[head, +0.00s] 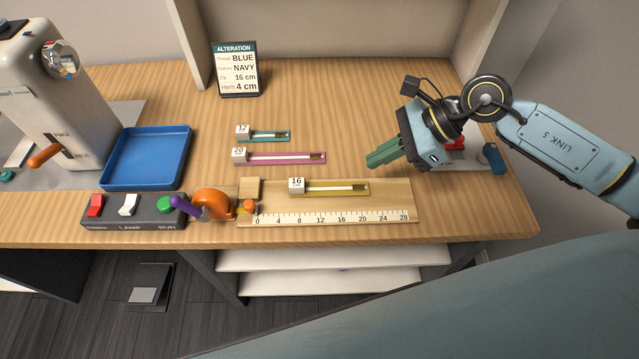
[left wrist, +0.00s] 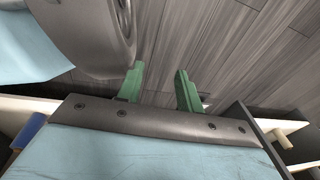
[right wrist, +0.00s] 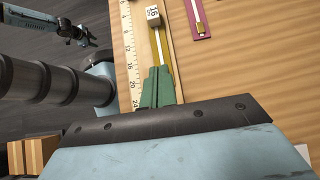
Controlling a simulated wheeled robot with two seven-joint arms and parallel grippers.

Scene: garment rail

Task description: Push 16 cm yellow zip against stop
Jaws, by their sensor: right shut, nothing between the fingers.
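The yellow zip (head: 335,188), with a white "16" tag at its left end, lies flat on the wooden measuring board (head: 390,200), above the printed scale. The stop, a small wooden block (head: 250,188), sits at the board's left end near the zero; a clear gap separates it from the tag. My right gripper (head: 376,162) is shut and empty, beyond the zip's right end and towards the back. In the right wrist view its fingertips (right wrist: 157,78) appear in line with the zip (right wrist: 163,50), partly covering its end. My left gripper (left wrist: 160,80) is open and empty over the floor.
A pink "20" zip (head: 280,157) and a teal "12" zip (head: 265,135) lie behind the board. A blue tray (head: 147,157), switch box (head: 135,211) and orange tool (head: 212,204) are to the left. An order card (head: 235,70) stands behind.

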